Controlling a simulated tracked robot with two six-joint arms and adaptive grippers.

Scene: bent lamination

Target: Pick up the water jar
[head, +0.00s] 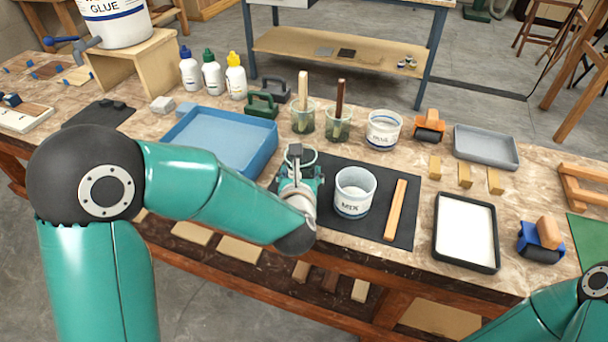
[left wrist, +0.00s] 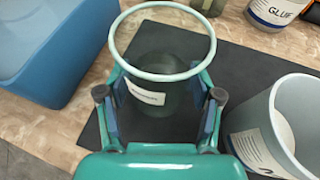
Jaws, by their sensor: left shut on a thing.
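The water jar (left wrist: 158,92) is a clear greenish glass jar with a round rim and a white label. My left gripper (left wrist: 160,100) is shut on it, one finger against each side below the rim. In the head view the jar's rim (head: 303,153) shows just behind my left gripper (head: 298,182), at the left part of the black mat (head: 325,232). The wrist and gripper hide most of the jar there. I cannot tell whether its base touches the mat. My right gripper is out of view; only part of that arm shows at the lower right.
The white MIX pot (head: 353,192) stands close to the right of the jar. A wooden stick (head: 396,210) lies beside the pot. A blue tray (head: 262,150) is at the left. Two glass jars with sticks (head: 303,124) (head: 338,128) and a glue pot (head: 383,130) stand behind.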

